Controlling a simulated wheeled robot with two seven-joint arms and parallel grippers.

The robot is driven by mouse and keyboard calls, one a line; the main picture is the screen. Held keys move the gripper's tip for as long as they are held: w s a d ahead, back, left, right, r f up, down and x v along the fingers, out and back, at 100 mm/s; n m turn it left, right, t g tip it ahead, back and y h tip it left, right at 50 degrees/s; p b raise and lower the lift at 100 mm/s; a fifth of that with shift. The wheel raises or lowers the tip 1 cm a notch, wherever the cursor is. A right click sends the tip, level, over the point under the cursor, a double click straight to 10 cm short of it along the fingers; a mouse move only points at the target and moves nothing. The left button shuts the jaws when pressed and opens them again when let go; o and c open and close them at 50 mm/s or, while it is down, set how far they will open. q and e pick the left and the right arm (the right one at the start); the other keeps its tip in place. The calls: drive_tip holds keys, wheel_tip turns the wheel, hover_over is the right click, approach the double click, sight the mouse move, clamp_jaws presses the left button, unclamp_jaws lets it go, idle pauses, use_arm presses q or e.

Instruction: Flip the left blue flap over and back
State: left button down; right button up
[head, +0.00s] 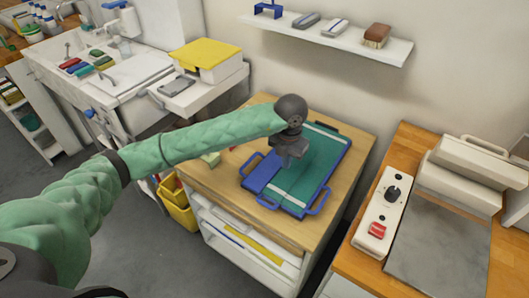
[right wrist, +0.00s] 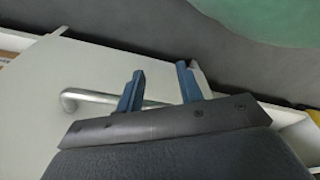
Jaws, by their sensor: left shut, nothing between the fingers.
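A folding board (head: 305,178) with teal and blue panels lies on the wooden top of a small cabinet in the head view. Its left blue flap (head: 261,174) appears to lie flat at the board's left side, with a blue loop handle (head: 250,163) at its outer edge. My left gripper (head: 288,161) is shut and empty, over the board near the flap's upper right part. It hides some of the board, and I cannot tell whether it touches it. My right gripper (right wrist: 158,88) is open in the right wrist view, with nothing between its blue fingers.
A metal bar handle (right wrist: 85,96) on a pale surface lies beyond my right fingers. The wooden cabinet top (head: 218,178) carries small items left of the board. A counter with a control box (head: 380,212) stands right, and a wall shelf (head: 340,38) hangs behind.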

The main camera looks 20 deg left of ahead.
use_arm(q)
drive_tip(key=c, duration=1.7)
unclamp_jaws()
drive_tip(key=shift+r, duration=0.15)
wheel_tip(320, 180, up, 8)
drive_tip(key=shift+f+p, duration=0.1)
drive_tip(key=shift+p, duration=1)
